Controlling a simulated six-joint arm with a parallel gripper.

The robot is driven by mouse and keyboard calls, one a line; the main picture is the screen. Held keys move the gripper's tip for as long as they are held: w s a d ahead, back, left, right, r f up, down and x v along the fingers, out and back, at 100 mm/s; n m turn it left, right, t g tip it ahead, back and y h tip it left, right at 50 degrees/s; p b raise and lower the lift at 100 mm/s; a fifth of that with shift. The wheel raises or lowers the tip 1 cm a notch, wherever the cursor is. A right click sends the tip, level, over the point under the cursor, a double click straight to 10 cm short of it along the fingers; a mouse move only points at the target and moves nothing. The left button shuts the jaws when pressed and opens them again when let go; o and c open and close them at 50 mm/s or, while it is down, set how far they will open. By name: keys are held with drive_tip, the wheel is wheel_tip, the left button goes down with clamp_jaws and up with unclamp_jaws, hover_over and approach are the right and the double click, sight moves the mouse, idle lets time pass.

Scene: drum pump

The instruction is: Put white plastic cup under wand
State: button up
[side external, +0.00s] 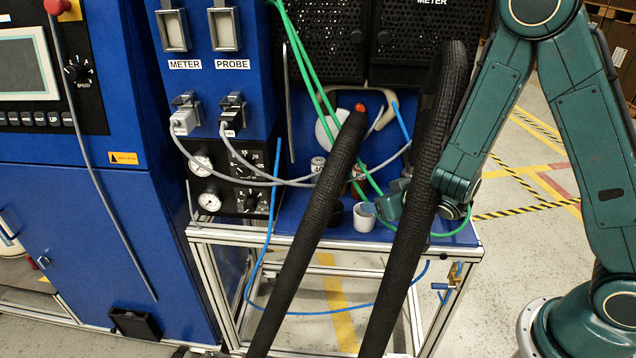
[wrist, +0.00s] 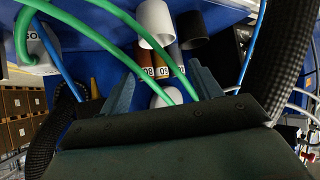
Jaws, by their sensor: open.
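The white plastic cup (side external: 364,218) stands upright on the blue table top, near the front edge. It also shows in the wrist view (wrist: 153,24), where the scene appears upside down. My gripper (side external: 383,207) is low over the table, just right of the cup and partly hidden by a black hose. In the wrist view my gripper (wrist: 160,78) has its two fingers spread, with no cup held between them. The cup lies beyond the fingertips there; side-view contact cannot be told. I cannot pick out the wand with certainty.
A black cup (side external: 334,215) stands left of the white one. Labelled bottles (side external: 318,168) stand behind. Thick black hoses (side external: 325,215) cross in front of the table. Green tubes (wrist: 110,45) pass close over my fingers, and a blue tube (side external: 262,240) hangs at the table's front.

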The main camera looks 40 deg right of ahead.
sight(359, 211)
drive_tip(key=shift+f, duration=1.55)
drive_tip(key=shift+x, duration=1.25)
drive_tip(key=shift+w+f, duration=0.1)
drive_tip(key=shift+x, duration=2.35)
drive_tip(key=shift+c, duration=0.2)
drive_tip(key=c, duration=0.7)
